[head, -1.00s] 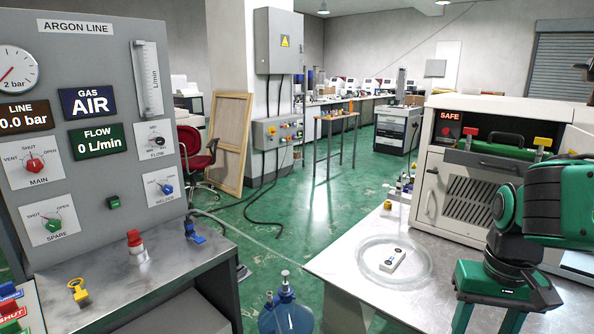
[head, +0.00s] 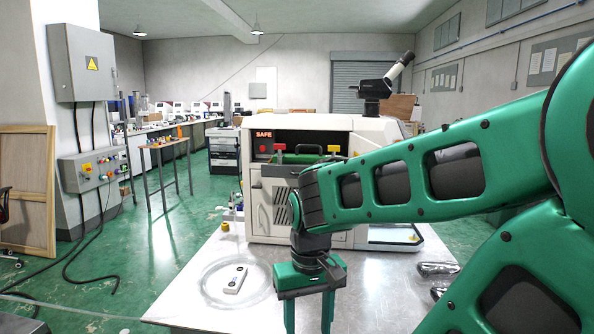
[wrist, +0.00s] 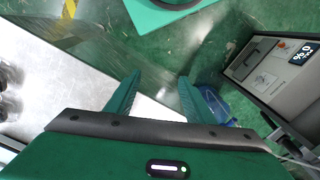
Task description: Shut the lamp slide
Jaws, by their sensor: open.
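A white machine (head: 353,240) with a lit SAFE display (head: 263,134) stands on the table, right of centre in the head view. Its front bay holds a red knob (head: 279,148), a yellow knob (head: 333,149), a dark arched handle and a green part. No part is readable as the lamp slide, and my arm hides much of the machine's right front. My gripper (head: 309,308) points down in front of the machine, apart from it. It is open and empty; in the wrist view its two green fingers (wrist: 160,82) stand apart.
A white remote-like device (head: 236,280) lies on a clear round disc on the metal table (head: 190,308). A small yellow-topped item (head: 225,227) stands by the machine's left corner. Wrapped clear packets (head: 437,268) lie at right.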

